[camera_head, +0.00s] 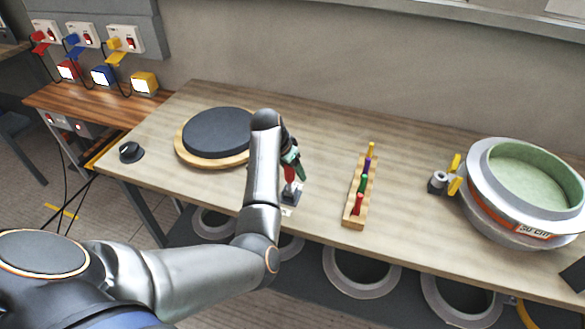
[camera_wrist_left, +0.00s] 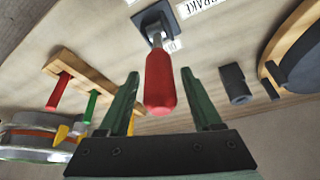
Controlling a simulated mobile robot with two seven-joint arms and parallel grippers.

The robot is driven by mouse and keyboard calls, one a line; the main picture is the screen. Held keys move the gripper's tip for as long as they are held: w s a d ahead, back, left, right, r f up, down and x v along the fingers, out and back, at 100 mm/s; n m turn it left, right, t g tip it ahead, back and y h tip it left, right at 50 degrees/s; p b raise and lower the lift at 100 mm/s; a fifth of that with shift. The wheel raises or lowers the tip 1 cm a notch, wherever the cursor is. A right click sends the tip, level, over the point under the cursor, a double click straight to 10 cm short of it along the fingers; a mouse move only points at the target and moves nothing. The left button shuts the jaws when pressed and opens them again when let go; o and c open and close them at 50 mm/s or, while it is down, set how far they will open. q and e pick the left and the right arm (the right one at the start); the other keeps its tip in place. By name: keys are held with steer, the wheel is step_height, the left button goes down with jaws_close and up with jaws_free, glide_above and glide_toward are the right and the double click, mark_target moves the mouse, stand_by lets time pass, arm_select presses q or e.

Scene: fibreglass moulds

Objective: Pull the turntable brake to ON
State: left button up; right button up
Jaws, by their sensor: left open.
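The brake lever has a red handle (camera_head: 290,173) on a metal rod rising from a dark base plate (camera_head: 291,195) at the bench's front, right of the turntable (camera_head: 217,131). In the left wrist view the red handle (camera_wrist_left: 160,82) points toward the camera, with the base plate (camera_wrist_left: 153,24) beyond it. My left gripper (camera_head: 291,161) is open; its green fingers stand either side of the handle, with visible gaps. A "BRAKE" label (camera_wrist_left: 200,4) and a partly hidden label (camera_wrist_left: 174,45) lie by the plate. My right gripper is not in view.
A wooden rack (camera_head: 354,205) with coloured pegs stands right of the lever. A round mould (camera_head: 490,205) with a green inside is farther right. A dark knob (camera_head: 131,152) sits at the bench's left end.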

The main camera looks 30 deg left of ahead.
arm_select(q)
steer(key=shift+c, duration=0.4)
jaws_close()
stand_by(1.1)
